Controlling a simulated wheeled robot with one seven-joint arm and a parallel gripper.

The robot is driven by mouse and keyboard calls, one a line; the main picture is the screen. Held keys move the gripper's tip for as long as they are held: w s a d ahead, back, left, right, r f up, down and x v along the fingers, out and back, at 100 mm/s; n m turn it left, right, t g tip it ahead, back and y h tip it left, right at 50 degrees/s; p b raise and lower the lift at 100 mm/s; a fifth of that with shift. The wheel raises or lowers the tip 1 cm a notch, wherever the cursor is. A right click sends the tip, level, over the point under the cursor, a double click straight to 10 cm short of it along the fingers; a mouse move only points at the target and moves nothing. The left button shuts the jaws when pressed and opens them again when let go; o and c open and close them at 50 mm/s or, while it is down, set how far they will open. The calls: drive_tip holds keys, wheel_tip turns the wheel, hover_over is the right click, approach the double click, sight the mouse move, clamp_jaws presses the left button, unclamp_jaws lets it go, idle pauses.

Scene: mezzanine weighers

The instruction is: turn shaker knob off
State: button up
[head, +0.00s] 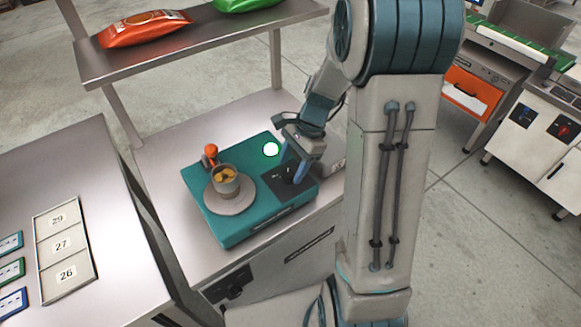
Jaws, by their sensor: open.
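The teal shaker (223,226) sits on a metal bench. It has a round grey plate carrying a metal cup (225,184) with orange-brown pieces inside. A white light (271,149) glows on its top near the back right. A dark control panel (278,183) is at its right end. My gripper (293,172) points down over this panel with its blue fingers open, one on each side of a small dark knob (289,172). The knob is largely hidden by the fingers, so its setting and any contact cannot be told.
An orange-topped lever (211,151) stands behind the cup. A shelf (192,42) above holds an orange bag (145,28) and a green bag (247,4). A left counter carries a numbered tray (67,244). Floor is clear at right, before an orange cabinet (471,92).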

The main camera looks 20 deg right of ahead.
drive_tip(key=shift+x, duration=0.9)
drive_tip(key=shift+r, duration=0.1)
drive_tip(key=c, duration=1)
drive_tip(key=shift+o, duration=0.2)
drive_tip(key=shift+n, duration=0.4)
drive_tip(key=n+g, duration=0.1)
drive_tip(key=n, duration=0.2)
drive_tip(key=shift+w+h, duration=0.15)
drive_tip(key=shift+h, duration=0.25)
drive_tip(key=n+g, duration=0.1)
drive_tip(key=n, duration=0.2)
drive_tip(key=shift+w+a+n+h, duration=0.1)
drive_tip(key=shift+n+h, duration=0.2)
drive_tip(key=shift+h, duration=0.1)
drive_tip(key=n+h, duration=0.1)
drive_tip(key=n, duration=0.2)
drive_tip(key=n+g+h, duration=0.1)
drive_tip(key=n, duration=0.2)
drive_tip(key=shift+a+n, duration=0.15)
drive_tip(key=shift+n, duration=0.15)
